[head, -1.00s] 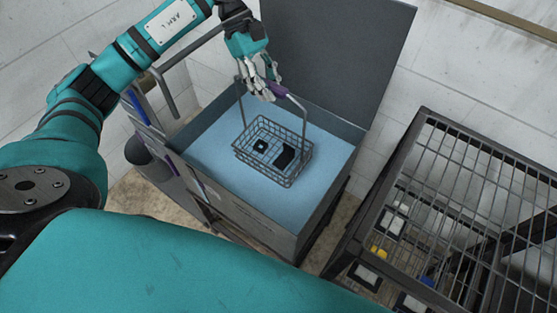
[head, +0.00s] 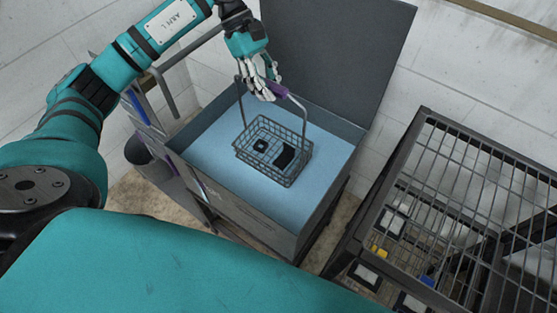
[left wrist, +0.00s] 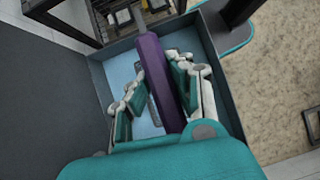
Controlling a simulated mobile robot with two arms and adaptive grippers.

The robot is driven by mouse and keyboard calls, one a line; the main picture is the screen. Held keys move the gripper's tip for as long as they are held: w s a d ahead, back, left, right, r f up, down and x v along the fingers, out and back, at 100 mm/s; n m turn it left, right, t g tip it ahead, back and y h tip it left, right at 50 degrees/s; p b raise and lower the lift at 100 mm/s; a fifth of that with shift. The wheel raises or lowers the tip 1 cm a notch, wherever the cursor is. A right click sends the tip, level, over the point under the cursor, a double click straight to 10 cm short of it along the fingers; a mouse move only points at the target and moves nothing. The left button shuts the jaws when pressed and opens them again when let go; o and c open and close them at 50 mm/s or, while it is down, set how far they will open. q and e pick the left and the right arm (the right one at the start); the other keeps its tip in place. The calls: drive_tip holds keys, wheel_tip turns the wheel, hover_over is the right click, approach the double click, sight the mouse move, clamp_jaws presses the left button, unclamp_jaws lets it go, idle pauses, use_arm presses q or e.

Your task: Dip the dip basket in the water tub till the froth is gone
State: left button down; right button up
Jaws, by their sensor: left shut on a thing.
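The water tub (head: 215,178) is a grey box full of light blue water, with its dark lid (head: 340,60) standing open at the back. The wire dip basket (head: 283,178) hangs over or at the water in the tub and holds two dark items. I cannot tell how deep it sits. I see no froth on the water. My left gripper (head: 268,90) is shut on the purple grip of the basket's handle, above the tub. In the left wrist view the purple handle grip (left wrist: 158,75) runs between the fingers. My right gripper is not in view.
A dark wire-mesh rack (head: 455,190) stands to the right of the tub, with small yellow and blue pieces on it. A grey rail (head: 165,95) and a dark round bin (head: 150,160) are at the tub's left. A white wall is behind.

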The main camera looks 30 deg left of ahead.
use_arm(q)
drive_tip(key=shift+r, duration=0.25)
wheel_tip(320, 180, up, 12)
drive_tip(key=p, duration=0.6)
idle(0.5)
drive_tip(key=shift+f, duration=0.15)
